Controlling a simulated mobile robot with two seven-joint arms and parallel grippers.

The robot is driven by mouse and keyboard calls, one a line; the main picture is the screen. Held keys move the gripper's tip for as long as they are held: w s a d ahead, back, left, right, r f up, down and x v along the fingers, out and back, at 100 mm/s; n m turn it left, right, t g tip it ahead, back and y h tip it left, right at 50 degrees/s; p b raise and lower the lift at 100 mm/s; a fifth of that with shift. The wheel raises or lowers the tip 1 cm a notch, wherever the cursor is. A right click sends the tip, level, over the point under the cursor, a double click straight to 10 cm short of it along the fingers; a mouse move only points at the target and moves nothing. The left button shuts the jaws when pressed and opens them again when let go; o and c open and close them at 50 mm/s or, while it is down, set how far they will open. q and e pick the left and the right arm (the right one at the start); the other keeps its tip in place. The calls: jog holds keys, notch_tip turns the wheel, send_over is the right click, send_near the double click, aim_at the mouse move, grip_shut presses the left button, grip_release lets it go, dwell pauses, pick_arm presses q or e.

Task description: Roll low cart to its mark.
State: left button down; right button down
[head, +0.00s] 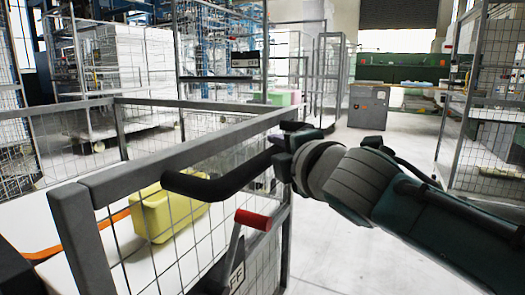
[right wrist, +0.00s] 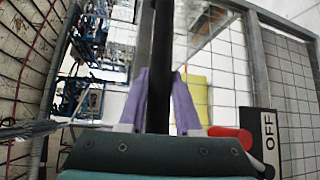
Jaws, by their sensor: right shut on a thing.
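The low cart (head: 160,160) has a grey frame and wire-mesh sides, and fills the lower left and middle of the head view. A bent black handle (head: 215,186) sticks out from its near end. My right gripper (head: 281,158) is shut on this handle at its far right part. In the right wrist view its purple fingers (right wrist: 160,95) stand on either side of the black bar (right wrist: 161,45). A red-gripped lever (head: 253,220) is on the cart's end, beside a plate reading OFF (right wrist: 268,130). My left gripper is out of view. I cannot make out a floor mark.
A mesh enclosure (head: 485,110) stands at right, a grey cabinet (head: 368,106) and green machine (head: 405,70) at the back. Clear floor (head: 345,240) lies right of the cart, partly under my right arm.

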jog(key=shift+a+r, duration=0.15)
jog(key=shift+r, duration=0.05)
jog(key=c, duration=0.6)
grip_release()
jog(key=shift+f, duration=0.15)
jog(key=shift+s, duration=0.1)
jog(key=shift+s+d+p, duration=0.2)
jog(key=shift+s+p, duration=0.1)
jog(key=shift+p, duration=0.05)
jog(key=p+v, duration=0.3)
jog(key=v, duration=0.6)
